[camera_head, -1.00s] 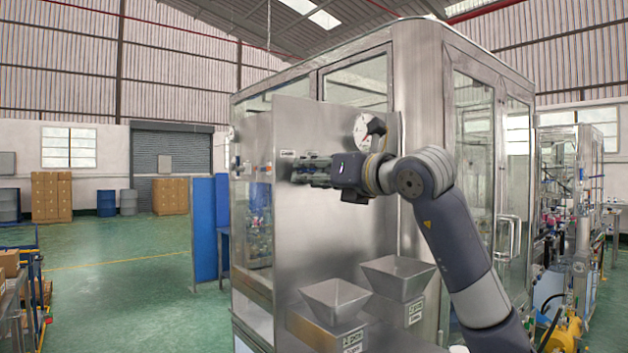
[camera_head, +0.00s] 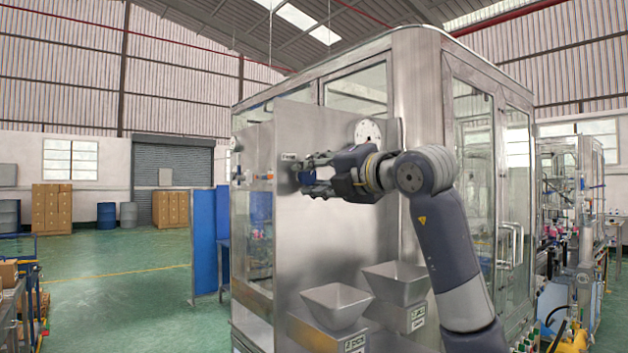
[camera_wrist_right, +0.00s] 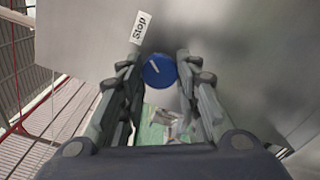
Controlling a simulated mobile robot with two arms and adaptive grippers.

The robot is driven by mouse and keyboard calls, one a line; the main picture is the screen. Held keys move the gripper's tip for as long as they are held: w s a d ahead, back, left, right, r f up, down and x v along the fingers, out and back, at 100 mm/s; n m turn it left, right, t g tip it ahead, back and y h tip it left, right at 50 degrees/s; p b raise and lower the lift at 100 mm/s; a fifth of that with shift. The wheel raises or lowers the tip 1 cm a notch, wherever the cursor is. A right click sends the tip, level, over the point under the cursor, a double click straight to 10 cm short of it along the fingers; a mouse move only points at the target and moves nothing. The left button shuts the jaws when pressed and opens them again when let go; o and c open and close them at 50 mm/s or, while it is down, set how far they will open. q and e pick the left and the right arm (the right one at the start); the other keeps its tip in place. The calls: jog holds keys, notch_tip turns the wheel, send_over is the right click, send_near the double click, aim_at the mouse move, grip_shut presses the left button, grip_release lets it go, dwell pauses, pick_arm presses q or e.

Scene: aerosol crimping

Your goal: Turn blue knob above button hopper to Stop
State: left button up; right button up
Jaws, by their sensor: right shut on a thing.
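The blue knob (camera_head: 307,178) is on the upright steel panel (camera_head: 340,230), above the hoppers. In the right wrist view the knob (camera_wrist_right: 159,70) sits between the fingertips, with a white pointer line on its upper left part. A white "Stop" label (camera_wrist_right: 140,27) is on the panel up and left of the knob in that view. My right gripper (camera_head: 312,174) is shut on the knob, one finger on each side of it. My left gripper is in neither view.
Two steel hoppers, a left one (camera_head: 337,304) and a right one (camera_head: 396,282), stand below my right arm. A round white gauge (camera_head: 368,132) is on the panel above the gripper. The glazed machine cabinet (camera_head: 422,85) rises behind.

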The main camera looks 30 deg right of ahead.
jog(key=shift+s+d+r+m, duration=0.1)
jog(key=shift+r+m, duration=0.05)
jog(key=shift+m, duration=0.55)
jog(key=o, duration=1.1)
jog(key=shift+c, duration=0.2)
jog(key=s+d, duration=0.1)
jog(key=s, duration=1.1)
jog(key=shift+f, duration=0.2)
